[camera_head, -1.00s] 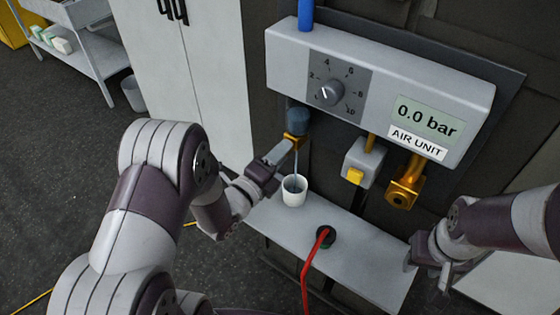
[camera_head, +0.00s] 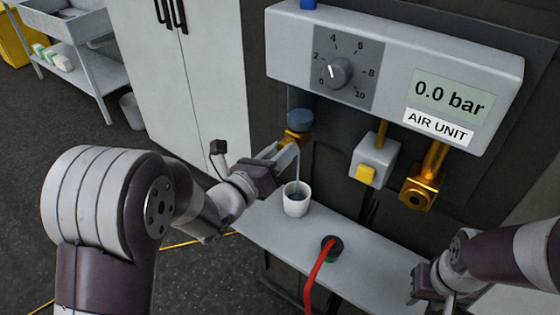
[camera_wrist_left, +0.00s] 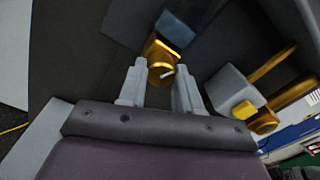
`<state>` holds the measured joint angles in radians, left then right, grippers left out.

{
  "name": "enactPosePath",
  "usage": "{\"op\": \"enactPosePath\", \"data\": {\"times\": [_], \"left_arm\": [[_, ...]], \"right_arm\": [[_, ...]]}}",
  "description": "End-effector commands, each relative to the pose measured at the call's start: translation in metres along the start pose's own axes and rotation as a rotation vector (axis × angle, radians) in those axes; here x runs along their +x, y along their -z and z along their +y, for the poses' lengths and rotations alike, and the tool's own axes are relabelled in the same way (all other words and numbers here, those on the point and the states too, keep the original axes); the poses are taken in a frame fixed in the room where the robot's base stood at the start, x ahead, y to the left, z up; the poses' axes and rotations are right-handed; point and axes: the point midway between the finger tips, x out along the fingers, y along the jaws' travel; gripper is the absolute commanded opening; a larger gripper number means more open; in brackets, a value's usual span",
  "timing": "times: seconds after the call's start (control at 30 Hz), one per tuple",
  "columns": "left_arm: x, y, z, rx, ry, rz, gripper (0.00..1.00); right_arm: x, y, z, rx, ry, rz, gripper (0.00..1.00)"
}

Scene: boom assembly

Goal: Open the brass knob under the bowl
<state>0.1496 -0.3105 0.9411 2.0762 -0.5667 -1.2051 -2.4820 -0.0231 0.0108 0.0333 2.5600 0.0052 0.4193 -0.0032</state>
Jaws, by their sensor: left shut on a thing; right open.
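The blue-grey bowl (camera_head: 299,119) hangs under the left end of the air unit (camera_head: 450,60). The brass knob (camera_head: 296,136) is directly below it. My left gripper (camera_head: 287,150) is shut on the brass knob from the lower left. In the left wrist view the knob (camera_wrist_left: 160,70) lies between the two grey fingers, which partly hide it, with the bowl (camera_wrist_left: 174,30) beyond. A thin pale stream or tube (camera_head: 297,165) runs from below the knob into a white cup (camera_head: 296,202). My right gripper (camera_head: 416,282) is open and empty at the lower right.
A grey shelf (camera_head: 270,230) under the unit carries the cup and a dark socket (camera_head: 332,247) with a red hose (camera_head: 318,275). A yellow-buttoned valve (camera_head: 372,163) and a brass fitting (camera_head: 420,190) hang to the right. The display (camera_head: 450,95) reads 0.0 bar.

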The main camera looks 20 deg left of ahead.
Motion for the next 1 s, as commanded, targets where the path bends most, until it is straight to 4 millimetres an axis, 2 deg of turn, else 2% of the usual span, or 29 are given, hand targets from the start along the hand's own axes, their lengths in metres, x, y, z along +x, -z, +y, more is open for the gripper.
{"op": "enactPosePath", "data": {"times": [0.1, 0.33, 0.97, 1.0], "left_arm": [[0.000, 0.003, 0.002, 0.069, 0.000, 0.001, 0.03], [0.000, 0.002, 0.001, 0.163, -0.001, 0.004, 0.03], [0.000, 0.000, 0.000, 0.206, -0.001, 0.006, 0.03], [0.000, 0.000, 0.000, 0.206, -0.001, 0.006, 0.43]], "right_arm": [[0.011, -0.001, 0.000, 0.000, 0.000, 0.000, 0.43], [0.020, -0.002, 0.000, 0.000, 0.000, 0.000, 0.43], [0.023, -0.003, 0.000, 0.000, 0.000, 0.000, 0.43], [0.023, -0.003, 0.000, 0.000, 0.000, 0.000, 0.43]]}}
